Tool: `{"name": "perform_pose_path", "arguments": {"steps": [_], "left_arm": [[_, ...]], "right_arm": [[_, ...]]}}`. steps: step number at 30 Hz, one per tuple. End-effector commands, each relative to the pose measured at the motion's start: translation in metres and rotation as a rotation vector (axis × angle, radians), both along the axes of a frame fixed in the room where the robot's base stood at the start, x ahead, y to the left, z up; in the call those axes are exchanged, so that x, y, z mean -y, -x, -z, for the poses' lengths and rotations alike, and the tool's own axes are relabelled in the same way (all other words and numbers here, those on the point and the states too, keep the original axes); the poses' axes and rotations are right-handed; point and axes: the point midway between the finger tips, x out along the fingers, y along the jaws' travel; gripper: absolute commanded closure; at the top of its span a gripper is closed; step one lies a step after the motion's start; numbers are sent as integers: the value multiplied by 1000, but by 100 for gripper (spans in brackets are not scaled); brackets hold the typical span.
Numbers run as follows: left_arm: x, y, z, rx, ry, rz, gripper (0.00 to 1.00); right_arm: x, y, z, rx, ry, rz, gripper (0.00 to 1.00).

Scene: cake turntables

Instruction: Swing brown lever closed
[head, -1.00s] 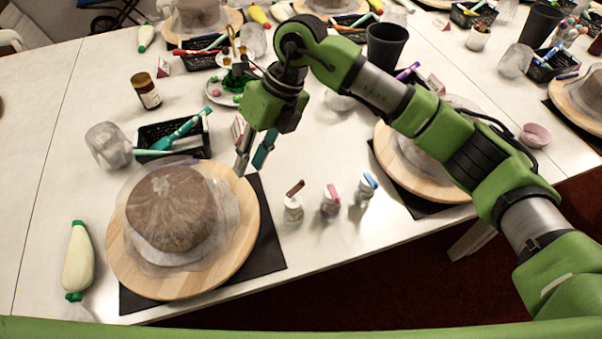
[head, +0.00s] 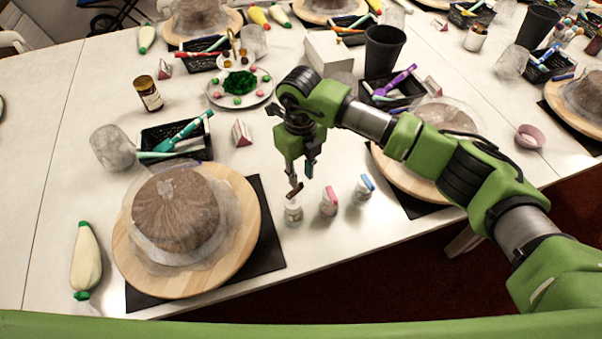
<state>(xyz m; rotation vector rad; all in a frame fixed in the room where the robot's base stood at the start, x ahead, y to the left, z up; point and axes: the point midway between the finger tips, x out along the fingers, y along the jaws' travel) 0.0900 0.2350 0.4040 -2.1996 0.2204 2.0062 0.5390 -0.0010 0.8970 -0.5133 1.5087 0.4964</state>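The brown lever (head: 295,190) sits on top of a small clear jar (head: 293,213) near the table's front edge. It is tilted up, its upper end to the right. My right gripper (head: 301,176) is just above the lever, pointing down, with its two fingers apart and nothing seen between them. One fingertip is very close to the lever; I cannot tell if they touch. Two similar jars stand to the right, one with a pink lever (head: 330,194) and one with a blue lever (head: 367,183). My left gripper is not in view.
A wooden turntable (head: 245,228) with a wrapped brown cake (head: 175,211) stands left of the jars on a black mat. A black basket (head: 152,138), a small card (head: 241,133) and a plate (head: 217,98) lie behind. The white table is clear between the mat and the jars.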

Motion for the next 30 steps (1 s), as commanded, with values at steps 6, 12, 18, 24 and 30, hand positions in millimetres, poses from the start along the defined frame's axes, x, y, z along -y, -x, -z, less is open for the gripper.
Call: {"name": "perform_pose_path", "arguments": {"steps": [6,12,18,24,30], "left_arm": [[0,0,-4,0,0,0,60],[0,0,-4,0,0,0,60],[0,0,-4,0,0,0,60],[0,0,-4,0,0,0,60],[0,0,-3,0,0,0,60]], "right_arm": [[0,0,16,0,-1,0,76],[0,0,18,1,-1,0,76],[0,0,17,1,-1,0,100],[0,0,17,1,-1,1,100],[1,1,17,1,-1,32,100]]}}
